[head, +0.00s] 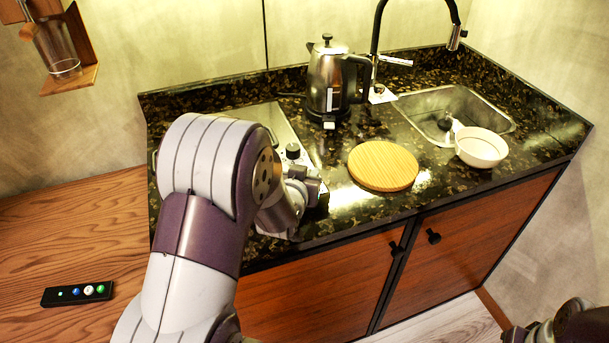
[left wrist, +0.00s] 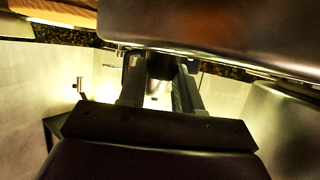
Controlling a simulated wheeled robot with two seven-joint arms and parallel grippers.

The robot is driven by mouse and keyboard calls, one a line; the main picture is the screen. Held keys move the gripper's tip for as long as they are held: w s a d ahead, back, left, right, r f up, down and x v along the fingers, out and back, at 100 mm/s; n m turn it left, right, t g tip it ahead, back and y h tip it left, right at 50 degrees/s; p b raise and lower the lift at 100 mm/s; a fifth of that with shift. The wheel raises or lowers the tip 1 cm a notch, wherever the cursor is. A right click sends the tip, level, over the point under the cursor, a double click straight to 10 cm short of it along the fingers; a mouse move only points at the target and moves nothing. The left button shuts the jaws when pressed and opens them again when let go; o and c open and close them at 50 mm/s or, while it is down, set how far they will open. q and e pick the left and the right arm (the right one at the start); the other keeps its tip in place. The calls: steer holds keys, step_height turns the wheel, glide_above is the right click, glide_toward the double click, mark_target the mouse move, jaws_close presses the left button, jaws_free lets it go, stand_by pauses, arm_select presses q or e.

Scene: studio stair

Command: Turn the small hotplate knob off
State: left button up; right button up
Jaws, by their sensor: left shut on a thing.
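The hotplate (head: 284,122) is a steel panel set in the left part of the dark stone counter, and my left arm covers most of it. A black knob (head: 293,151) stands on its right side, free of the gripper. My left gripper (head: 313,192) is low over the panel's front right part, just nearer than that knob. In the left wrist view its two fingers (left wrist: 160,92) are shut on a dark round knob (left wrist: 160,66). The arm hides this held knob in the head view, and its marking cannot be read.
A steel kettle (head: 327,85) stands behind on the counter. A round wooden board (head: 383,166) lies to the right of the gripper. A white bowl (head: 482,147) stands by the sink (head: 432,103). A black remote (head: 77,293) lies on the wooden surface at left.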

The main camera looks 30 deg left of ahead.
arm_select(q)
steer(key=shift+w+d+n+g+y, duration=0.1)
steer(key=shift+d+n+g+y, duration=0.2)
steer(key=shift+n+y, duration=0.45)
steer(key=shift+r+n+y+p, duration=0.1)
steer(key=shift+n+y+p, duration=0.2)
steer(key=shift+n+y, duration=0.2)
steer(key=n+g+y+p, duration=0.1)
steer(key=n+y+p, duration=0.1)
steer(key=n+g+y+p, duration=0.2)
steer(key=shift+w+d+r+p, duration=0.15)
steer(key=shift+r+p, duration=0.05)
steer(key=shift+p, duration=0.2)
steer(key=shift+w+f+n+g+y+p, duration=0.1)
steer(key=shift+f+n+g+y+p, duration=0.05)
steer(key=shift+n+g+y+p, duration=0.45)
steer(key=shift+f+n+g+y+p, duration=0.1)
steer(key=shift+n+g+y+p, duration=0.25)
steer(key=shift+n+g+p, duration=0.45)
steer(key=o, duration=1)
steer(key=shift+o, duration=0.2)
steer(key=v, duration=1.2)
steer(key=shift+d, duration=0.35)
steer(key=shift+r, duration=0.1)
